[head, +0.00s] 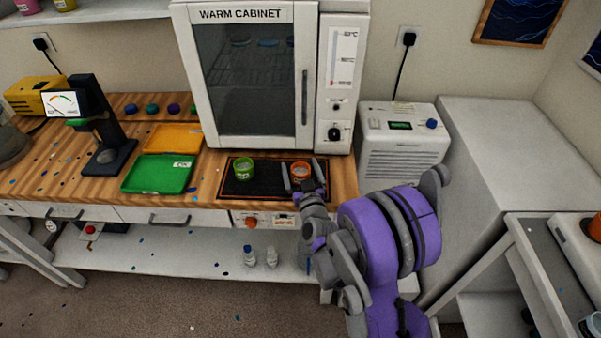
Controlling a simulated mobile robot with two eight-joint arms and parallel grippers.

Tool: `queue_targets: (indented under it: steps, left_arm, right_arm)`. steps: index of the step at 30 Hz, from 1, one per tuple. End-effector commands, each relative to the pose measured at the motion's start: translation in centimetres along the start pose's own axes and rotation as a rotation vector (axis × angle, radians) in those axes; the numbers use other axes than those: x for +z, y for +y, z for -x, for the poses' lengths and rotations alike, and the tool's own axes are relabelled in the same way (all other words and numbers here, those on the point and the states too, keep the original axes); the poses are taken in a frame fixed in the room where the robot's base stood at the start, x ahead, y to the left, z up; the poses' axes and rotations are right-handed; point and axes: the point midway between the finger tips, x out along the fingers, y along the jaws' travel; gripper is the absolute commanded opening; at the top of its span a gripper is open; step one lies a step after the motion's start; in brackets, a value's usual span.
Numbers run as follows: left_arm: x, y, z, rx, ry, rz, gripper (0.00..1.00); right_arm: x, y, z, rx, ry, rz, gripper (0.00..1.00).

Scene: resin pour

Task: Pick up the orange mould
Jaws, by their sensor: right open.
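The orange mould (300,169) is a small round orange piece. It rests on the right part of a black mat (263,191) on the wooden bench, in front of the warm cabinet. My right gripper (303,177) is open at the mould, with one finger on its left side and one on its right. I cannot tell whether the fingers touch it. The gripper hides part of the mould's near side. A green mould (243,171) stands on the mat to the left. My left gripper is not in view.
The warm cabinet (250,80) stands behind the mat. A green tray (158,175) and an orange tray (174,138) lie to the left, near a dark stand with a dial (105,130). A white machine (402,145) stands right of the bench.

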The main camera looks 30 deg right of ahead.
Motion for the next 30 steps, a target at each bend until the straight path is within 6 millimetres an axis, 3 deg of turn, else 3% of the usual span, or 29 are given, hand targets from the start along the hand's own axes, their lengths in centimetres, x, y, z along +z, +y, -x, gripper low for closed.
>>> queue_targets:
  steps: [8,22,30]
  left_arm:
    - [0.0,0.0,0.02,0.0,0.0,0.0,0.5]
    - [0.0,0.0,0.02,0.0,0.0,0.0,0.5]
    - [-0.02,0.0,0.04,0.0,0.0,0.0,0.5]
  right_arm:
    - [0.06,0.01,-0.28,0.0,-0.001,0.0,0.98]
    - [0.04,0.0,-0.25,0.0,0.0,0.001,0.14]
    - [-0.1,0.01,-0.26,0.0,0.0,0.001,0.13]
